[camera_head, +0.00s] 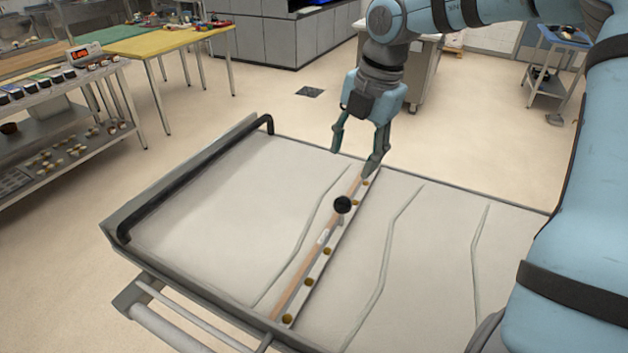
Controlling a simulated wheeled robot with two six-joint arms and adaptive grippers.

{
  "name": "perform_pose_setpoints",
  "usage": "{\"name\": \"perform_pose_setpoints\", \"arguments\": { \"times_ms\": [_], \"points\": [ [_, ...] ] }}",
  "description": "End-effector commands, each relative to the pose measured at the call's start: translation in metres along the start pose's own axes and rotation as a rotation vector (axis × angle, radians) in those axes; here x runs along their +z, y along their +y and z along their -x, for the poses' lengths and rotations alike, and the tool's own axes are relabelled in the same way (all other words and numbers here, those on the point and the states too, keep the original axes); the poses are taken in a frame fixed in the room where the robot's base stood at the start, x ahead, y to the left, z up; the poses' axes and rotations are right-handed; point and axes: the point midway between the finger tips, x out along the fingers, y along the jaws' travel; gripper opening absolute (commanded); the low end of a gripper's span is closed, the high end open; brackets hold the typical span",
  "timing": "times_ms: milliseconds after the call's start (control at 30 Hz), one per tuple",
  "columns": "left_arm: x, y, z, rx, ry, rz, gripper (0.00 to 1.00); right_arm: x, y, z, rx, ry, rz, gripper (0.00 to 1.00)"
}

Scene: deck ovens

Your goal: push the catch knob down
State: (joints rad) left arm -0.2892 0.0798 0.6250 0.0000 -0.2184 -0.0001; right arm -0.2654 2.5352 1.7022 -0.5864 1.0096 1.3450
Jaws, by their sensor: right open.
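The black round catch knob (342,205) stands up on a short stem from a narrow bar (312,262) with brass studs. The bar lies across a wide pale loader bed (210,220). My right gripper (352,160) hangs from the top, beyond the knob and slightly to its right. Its two fingers are apart with nothing between them. The right fingertip is close to the far end of the bar; I cannot tell whether it touches. The gripper is apart from the knob. My left gripper is not in view.
A black handle rail (195,180) runs along the bed's left side. Grey tubes (180,325) lie at its near edge. A shelf rack (60,135) and a yellow-topped table (165,40) stand at the left. Open floor lies beyond the bed.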

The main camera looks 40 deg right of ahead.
Motion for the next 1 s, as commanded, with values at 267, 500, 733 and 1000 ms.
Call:
{"name": "perform_pose_setpoints", "arguments": {
  "times_ms": [267, 500, 733, 1000],
  "points": [
    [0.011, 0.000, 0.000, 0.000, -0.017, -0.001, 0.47, -0.003, -0.015, -0.022, 0.012, 0.000, -0.003, 0.52],
    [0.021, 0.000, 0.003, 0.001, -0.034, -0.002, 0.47, 0.001, -0.006, -0.097, -0.003, 0.001, -0.006, 0.52],
    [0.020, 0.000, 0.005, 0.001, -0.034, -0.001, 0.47, 0.002, -0.002, -0.139, -0.002, 0.000, -0.005, 0.52],
    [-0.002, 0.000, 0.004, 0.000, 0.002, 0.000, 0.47, 0.001, -0.001, -0.145, 0.001, 0.000, -0.004, 0.52]
  ]
}}
